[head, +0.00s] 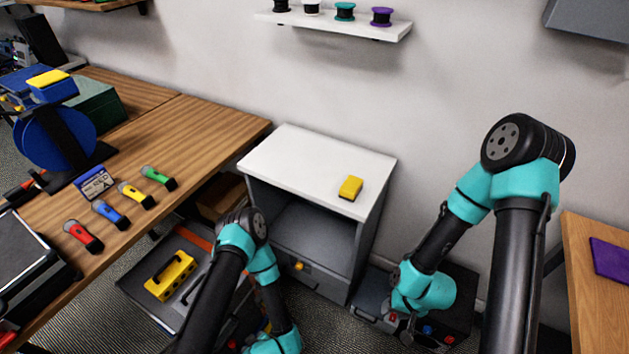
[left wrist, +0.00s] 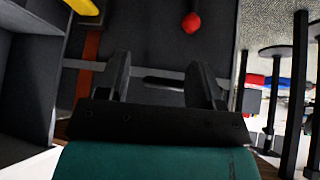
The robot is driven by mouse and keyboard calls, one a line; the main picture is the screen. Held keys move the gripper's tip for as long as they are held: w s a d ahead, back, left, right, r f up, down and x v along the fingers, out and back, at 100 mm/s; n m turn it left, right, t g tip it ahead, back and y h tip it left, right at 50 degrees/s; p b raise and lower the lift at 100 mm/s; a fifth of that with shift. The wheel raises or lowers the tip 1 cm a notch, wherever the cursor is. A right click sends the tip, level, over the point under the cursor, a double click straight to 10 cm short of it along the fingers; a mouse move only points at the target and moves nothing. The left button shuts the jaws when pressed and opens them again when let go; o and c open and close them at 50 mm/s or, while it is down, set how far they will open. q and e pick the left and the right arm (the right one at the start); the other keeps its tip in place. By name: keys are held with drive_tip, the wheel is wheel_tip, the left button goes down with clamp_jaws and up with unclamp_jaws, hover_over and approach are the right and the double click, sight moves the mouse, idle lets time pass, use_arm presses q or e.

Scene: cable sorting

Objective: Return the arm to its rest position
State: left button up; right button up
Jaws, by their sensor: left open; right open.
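My right arm comes down at the right of the head view. Its gripper (head: 412,330) points down over a dark box on the floor, beside the grey cabinet. The fingers are small and partly hidden by the teal wrist, but they are apart with nothing visible between them. My left arm is folded at the bottom middle of the head view, in front of the cabinet; its fingertips are not clear there. In the left wrist view my left gripper (left wrist: 160,82) is open and empty, with its two dark fingers well apart over a dark grey surface.
The white-topped cabinet (head: 300,160) carries a yellow block (head: 350,188). A grey tray (head: 140,275) holds a yellow part (head: 171,276). A purple pad (head: 610,258) lies on the right table. A red ball (left wrist: 191,22) shows in the left wrist view.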

use_arm(q)
drive_tip(key=w+r+m+g+h, duration=0.2)
drive_tip(key=r+m+h, duration=0.2)
drive_tip(key=r, duration=0.6)
drive_tip(key=w+a+r+m+g+h, duration=0.1)
drive_tip(key=w+r+m+g+h, duration=0.1)
drive_tip(key=r, duration=0.9)
drive_tip(key=shift+w+a+r+m+h, duration=0.15)
drive_tip(key=shift+a+r+m+h, duration=0.15)
drive_tip(key=shift+m+h, duration=0.75)
idle(1.8)
